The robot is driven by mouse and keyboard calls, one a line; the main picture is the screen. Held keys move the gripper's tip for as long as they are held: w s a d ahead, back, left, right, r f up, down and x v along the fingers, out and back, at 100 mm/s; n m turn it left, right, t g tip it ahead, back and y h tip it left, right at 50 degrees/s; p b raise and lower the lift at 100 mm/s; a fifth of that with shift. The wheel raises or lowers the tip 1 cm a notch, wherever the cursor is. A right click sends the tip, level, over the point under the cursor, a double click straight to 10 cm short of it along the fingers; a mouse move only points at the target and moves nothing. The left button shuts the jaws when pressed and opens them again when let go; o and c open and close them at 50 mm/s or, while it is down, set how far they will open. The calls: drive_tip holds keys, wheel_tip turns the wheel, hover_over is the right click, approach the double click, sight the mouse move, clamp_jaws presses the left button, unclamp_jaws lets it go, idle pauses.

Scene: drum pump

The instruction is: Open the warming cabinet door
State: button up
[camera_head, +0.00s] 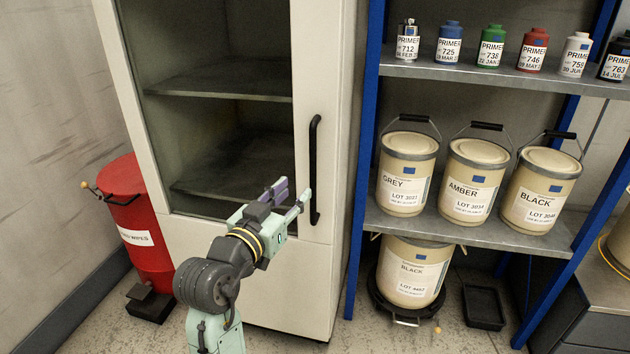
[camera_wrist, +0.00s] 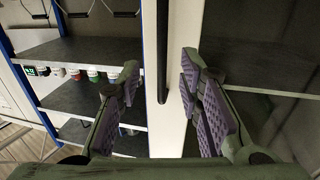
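The warming cabinet (camera_head: 190,245) is a tall white unit, with a large dark glass pane in its door (camera_head: 306,60). The door looks shut. Its black vertical bar handle (camera_head: 315,170) is on the door's right side; it also shows in the wrist view (camera_wrist: 162,50). My gripper (camera_head: 291,193) is in front of the door, just left of the handle's lower part in the head view. In the wrist view my gripper (camera_wrist: 160,78) is open and empty, with one purple-padded finger on each side of the handle's line. I cannot tell how far the handle is from the fingertips.
A blue-framed shelf (camera_head: 480,225) with paint pails and primer bottles stands close right of the cabinet. A red bin (camera_head: 135,215) stands left of the cabinet. Some floor is clear in front.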

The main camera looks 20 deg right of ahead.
sight(311, 172)
drive_tip(key=p+x, duration=0.2)
drive_tip(key=x, duration=0.8)
drive_tip(key=shift+w, duration=0.3)
clamp_jaws()
idle(0.4)
